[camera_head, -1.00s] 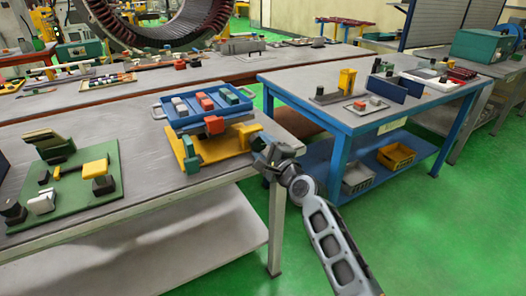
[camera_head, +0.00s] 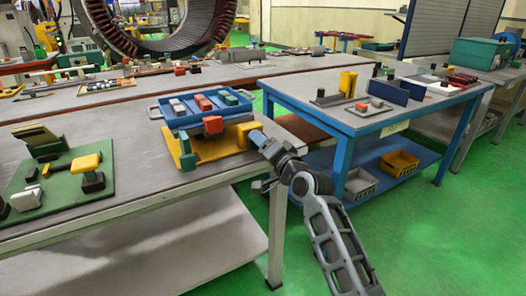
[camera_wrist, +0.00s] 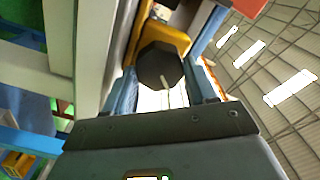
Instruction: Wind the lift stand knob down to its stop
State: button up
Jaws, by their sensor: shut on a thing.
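The lift stand has a yellow base (camera_head: 200,152) near the right end of the grey bench, with a blue tray (camera_head: 160,112) raised above it. A yellow block (camera_head: 245,131) stands at the base's right side. My gripper (camera_head: 257,139) reaches in from the right at that block. In the wrist view, a dark many-sided knob (camera_wrist: 160,64) with a pale line on its face sits between my two blue fingers. The gripper (camera_wrist: 163,86) is shut on the knob. The knob is hidden in the head view.
The tray carries several small coloured blocks, and a red block (camera_head: 212,125) shows below its front edge. A green board (camera_head: 60,185) with a yellow-topped lever lies at left. A blue table (camera_head: 340,120) stands to the right. Green floor is open beside my arm.

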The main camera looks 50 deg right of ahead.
jog(key=shift+f+n+b, duration=0.15)
jog(key=shift+n+b, duration=2.3)
jog(key=shift+n, duration=1.75)
jog(key=o, duration=1)
jog(key=shift+o, duration=0.2)
jog(key=v, duration=0.7)
jog(key=shift+s, duration=0.4)
jog(key=shift+a, duration=0.25)
